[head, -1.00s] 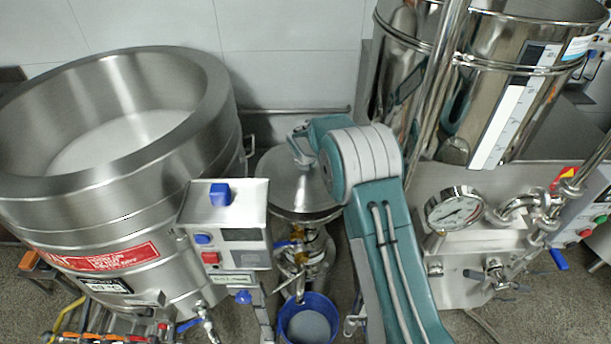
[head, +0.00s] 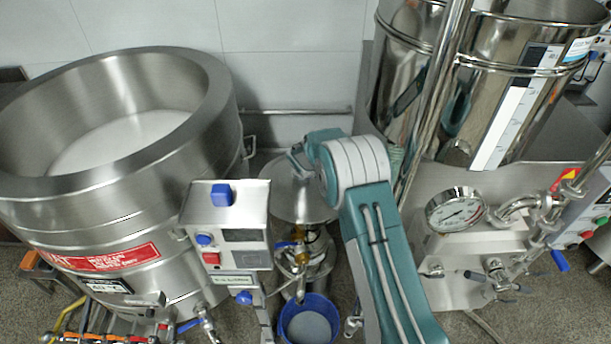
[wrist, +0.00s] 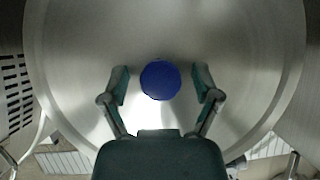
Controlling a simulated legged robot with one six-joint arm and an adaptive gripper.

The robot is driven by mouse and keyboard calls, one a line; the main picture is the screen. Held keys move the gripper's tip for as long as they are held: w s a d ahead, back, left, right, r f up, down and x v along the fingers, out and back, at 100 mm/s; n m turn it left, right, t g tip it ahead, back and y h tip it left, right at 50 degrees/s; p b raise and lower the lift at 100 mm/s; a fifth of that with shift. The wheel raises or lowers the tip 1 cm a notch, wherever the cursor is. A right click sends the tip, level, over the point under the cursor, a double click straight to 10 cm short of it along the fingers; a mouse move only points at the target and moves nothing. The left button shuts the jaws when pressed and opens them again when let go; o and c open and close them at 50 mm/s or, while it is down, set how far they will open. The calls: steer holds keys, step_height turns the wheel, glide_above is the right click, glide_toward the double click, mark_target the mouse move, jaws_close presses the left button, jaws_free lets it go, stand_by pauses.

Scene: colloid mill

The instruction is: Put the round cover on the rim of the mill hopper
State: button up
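The round cover is a wide, smooth metal disc (head: 290,198) with a blue knob (wrist: 160,80) at its middle. In the head view it lies over the top of the mill hopper, above the narrow mill body (head: 303,258). The hopper rim is hidden under it, and I cannot tell whether the cover sits flush. In the wrist view my gripper (wrist: 160,84) is open, with one finger on each side of the knob and a gap on both sides. My arm hides the right part of the cover and the fingers in the head view.
A large open steel kettle (head: 120,190) stands left, with a control box (head: 225,225) beside the mill. A tall steel tank (head: 500,90) and a pressure gauge (head: 455,212) are at the right. A blue bucket (head: 308,320) stands below the mill.

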steer(key=v, duration=1.2)
stand_by(0.4)
